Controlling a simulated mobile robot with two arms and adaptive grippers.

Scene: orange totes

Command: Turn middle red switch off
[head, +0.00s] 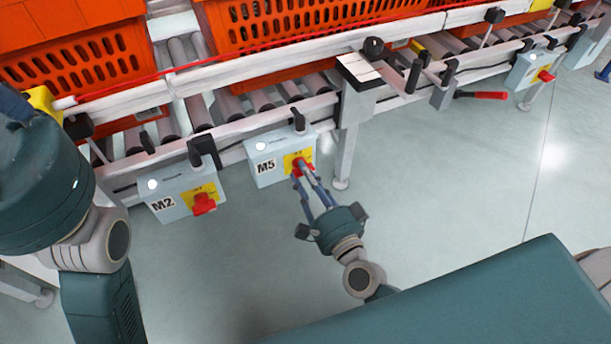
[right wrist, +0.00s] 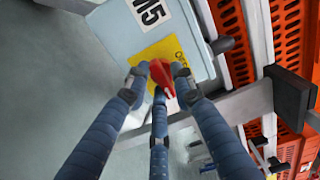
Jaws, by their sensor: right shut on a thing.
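The middle red switch (head: 301,168) sits on a yellow plate on the grey box marked M5 (head: 264,174). In the right wrist view the red switch (right wrist: 162,77) shows between the fingers, in front of the yellow plate (right wrist: 160,52). My right gripper (head: 303,176) is shut on the red switch, its fingers around the knob. The fingertips (right wrist: 158,85) partly hide the knob's sides. My left arm comes in at the left of the head view, but its gripper is out of view.
A box marked M2 (head: 180,195) with its own red switch (head: 203,203) hangs to the left. Another switch box (head: 533,68) is at the far right. Orange totes (head: 75,75) stand on the roller conveyor above. A support leg (head: 345,150) stands just right of M5. The floor in front is clear.

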